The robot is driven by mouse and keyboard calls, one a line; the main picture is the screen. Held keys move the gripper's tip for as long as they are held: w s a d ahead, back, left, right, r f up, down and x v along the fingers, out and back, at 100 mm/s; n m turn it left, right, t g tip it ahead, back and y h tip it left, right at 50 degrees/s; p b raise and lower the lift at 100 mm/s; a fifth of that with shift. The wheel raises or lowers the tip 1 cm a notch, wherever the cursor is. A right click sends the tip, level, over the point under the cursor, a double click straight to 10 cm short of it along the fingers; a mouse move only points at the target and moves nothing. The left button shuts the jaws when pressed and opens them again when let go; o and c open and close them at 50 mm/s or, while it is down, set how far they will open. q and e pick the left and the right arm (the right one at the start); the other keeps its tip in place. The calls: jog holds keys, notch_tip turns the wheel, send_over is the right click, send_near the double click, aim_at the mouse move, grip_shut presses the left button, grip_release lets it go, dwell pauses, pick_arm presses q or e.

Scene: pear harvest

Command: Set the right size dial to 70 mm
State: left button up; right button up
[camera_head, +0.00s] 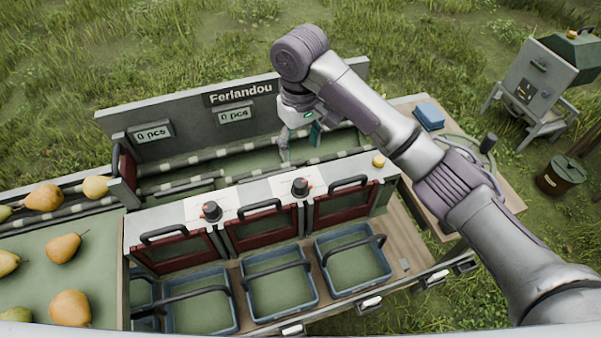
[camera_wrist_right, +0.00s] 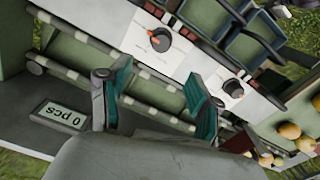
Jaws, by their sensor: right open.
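The right size dial (camera_head: 300,188) is a black knob with an orange mark on a white plate, on top of the sorter's front housing. It also shows in the wrist view (camera_wrist_right: 160,40); its scale is too small to read. The left size dial (camera_head: 212,212) is a similar knob, also in the wrist view (camera_wrist_right: 234,89). My right gripper (camera_head: 300,138) is open and empty, above the conveyor lane behind the right dial, apart from it. Its two teal-padded fingers show in the wrist view (camera_wrist_right: 156,100). My left gripper is out of view.
The back panel carries two "0 pcs" displays (camera_head: 234,115). Red-framed gates with black handles line the front, above blue crates (camera_head: 318,280). A small yellow knob (camera_head: 379,161) sits at the housing's right end. Pears (camera_head: 71,308) lie at left.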

jog(key=p, duration=0.1)
send_over(300, 182)
jog(key=f, duration=0.5)
jog(key=shift+s+f, duration=0.1)
jog(key=shift+s, duration=0.1)
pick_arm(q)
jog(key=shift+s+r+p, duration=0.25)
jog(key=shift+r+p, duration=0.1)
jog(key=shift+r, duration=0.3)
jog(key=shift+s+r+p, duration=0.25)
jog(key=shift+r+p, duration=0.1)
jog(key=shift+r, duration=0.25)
pick_arm(e)
notch_tip(300, 182, down, 8)
jog(key=shift+w+f, duration=0.1)
jog(key=shift+w, duration=0.05)
jog(key=c, duration=1.1)
jog(key=shift+c, duration=0.2)
